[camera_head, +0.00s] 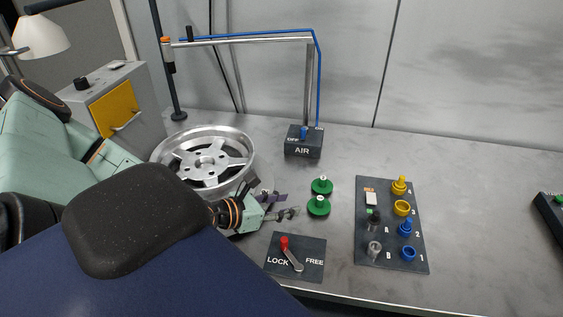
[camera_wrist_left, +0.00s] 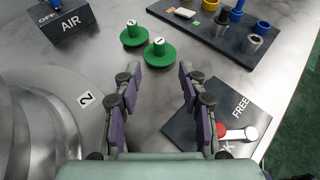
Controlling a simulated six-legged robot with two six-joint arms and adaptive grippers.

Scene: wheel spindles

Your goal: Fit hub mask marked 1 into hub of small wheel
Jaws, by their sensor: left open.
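Two green hub masks stand on the bench. The one marked 1 (camera_wrist_left: 158,51) is nearer my left gripper in the left wrist view, and the one marked 2 (camera_wrist_left: 132,36) is behind and left of it. In the head view they appear as a nearer green mask (camera_head: 319,206) and a farther one (camera_head: 322,186). A silver spoked wheel (camera_head: 240,148) lies left of my left gripper (camera_head: 288,205). My left gripper (camera_wrist_left: 160,80) is open and empty, pointing at mask 1 but short of it. My right gripper is not in view.
A LOCK/FREE plate (camera_head: 310,268) with a red-knobbed lever lies in front of the gripper. A dark board (camera_head: 393,252) with yellow, blue and grey parts is to the right. An AIR switch box (camera_head: 303,150) stands behind. The right bench is mostly clear.

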